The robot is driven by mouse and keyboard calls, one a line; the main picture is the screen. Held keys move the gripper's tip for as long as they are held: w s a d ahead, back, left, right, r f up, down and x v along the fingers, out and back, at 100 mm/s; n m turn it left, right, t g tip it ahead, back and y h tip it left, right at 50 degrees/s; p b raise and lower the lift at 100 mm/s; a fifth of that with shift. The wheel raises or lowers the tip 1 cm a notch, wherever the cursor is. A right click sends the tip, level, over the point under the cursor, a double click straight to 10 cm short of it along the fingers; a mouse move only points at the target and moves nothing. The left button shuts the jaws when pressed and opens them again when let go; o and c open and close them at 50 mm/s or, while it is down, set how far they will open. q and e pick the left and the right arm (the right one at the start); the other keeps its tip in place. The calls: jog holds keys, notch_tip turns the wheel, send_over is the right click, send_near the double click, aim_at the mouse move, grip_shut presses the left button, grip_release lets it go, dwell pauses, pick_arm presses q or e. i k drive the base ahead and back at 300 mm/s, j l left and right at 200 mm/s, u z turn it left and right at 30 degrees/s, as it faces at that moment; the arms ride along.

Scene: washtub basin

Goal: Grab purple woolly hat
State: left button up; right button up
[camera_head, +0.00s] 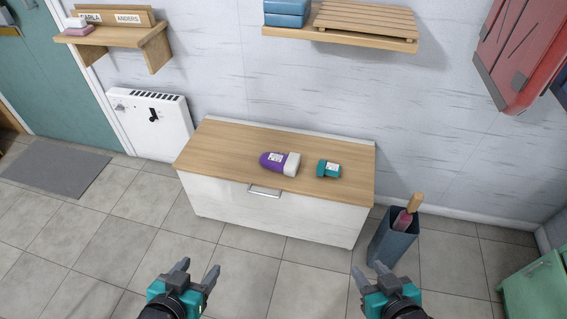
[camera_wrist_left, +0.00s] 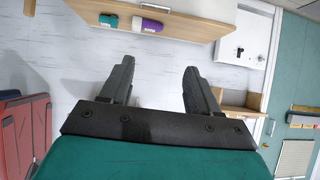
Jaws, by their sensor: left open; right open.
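The purple woolly hat (camera_head: 272,161) lies on its side on the wooden top of a low white cabinet (camera_head: 222,145). It has a pale end on the right and a small white label. It also shows in the left wrist view (camera_wrist_left: 151,25), where the picture is upside down. My left gripper (camera_head: 198,268) is open and empty, low in front of the cabinet and well short of the hat. It also shows in the left wrist view (camera_wrist_left: 157,68). My right gripper (camera_head: 370,270) is open and empty, in front of the cabinet's right end.
A teal labelled item (camera_head: 328,169) lies just right of the hat. A dark bin (camera_head: 392,244) with a wooden-handled object stands right of the cabinet. A slatted wooden shelf (camera_head: 366,20) hangs above. A green box (camera_head: 535,290) stands at lower right.

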aim_at(288, 165)
jog(key=i+j+z, duration=0.45)
jog(key=i+j, duration=0.75)
